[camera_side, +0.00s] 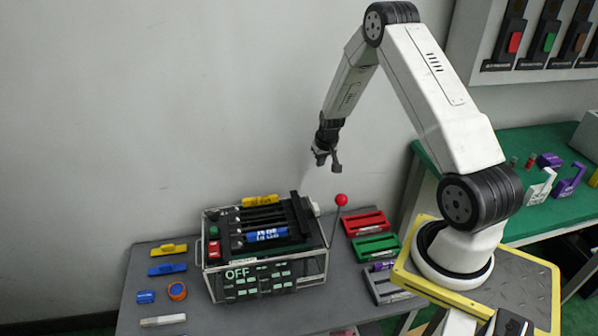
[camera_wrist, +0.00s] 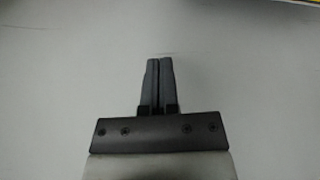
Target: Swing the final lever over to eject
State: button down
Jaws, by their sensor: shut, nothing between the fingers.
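A lever with a red ball knob (camera_side: 341,199) stands at the right side of a clear-walled box machine (camera_side: 264,268). Its thin dark rod leans slightly, with the knob at the upper end. The machine's front display reads "OFF" in green, and blue and yellow cylinders lie among dark rails on top. My gripper (camera_side: 326,165) hangs above and slightly left of the red knob, apart from it. In the wrist view its two fingers (camera_wrist: 159,62) are together with nothing between them, against plain grey. The lever and machine do not show in the wrist view.
Red (camera_side: 367,223) and green (camera_side: 376,247) trays lie right of the lever. Yellow (camera_side: 169,249) and blue (camera_side: 167,269) pieces lie left of the machine. A wall panel (camera_side: 540,45) with switches is at upper right. The air around my gripper is clear.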

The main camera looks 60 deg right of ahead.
notch_tip(320, 180, up, 9)
jog(key=w+d+y, duration=0.1)
jog(key=s+a+r+n, duration=0.1)
jog(key=a+r+n, duration=0.15)
jog(key=a, duration=0.65)
jog(key=s+a+r+n, duration=0.1)
jog(key=s+a+r, duration=0.15)
jog(key=a, duration=0.55)
jog(key=s+a+r+n, duration=0.2)
jog(key=s+a+n, duration=0.1)
jog(key=s+a, duration=0.7)
jog(key=a, duration=0.3)
jog(key=shift+s+a+y, duration=0.2)
jog(key=shift+s+y, duration=0.1)
dwell(0.6)
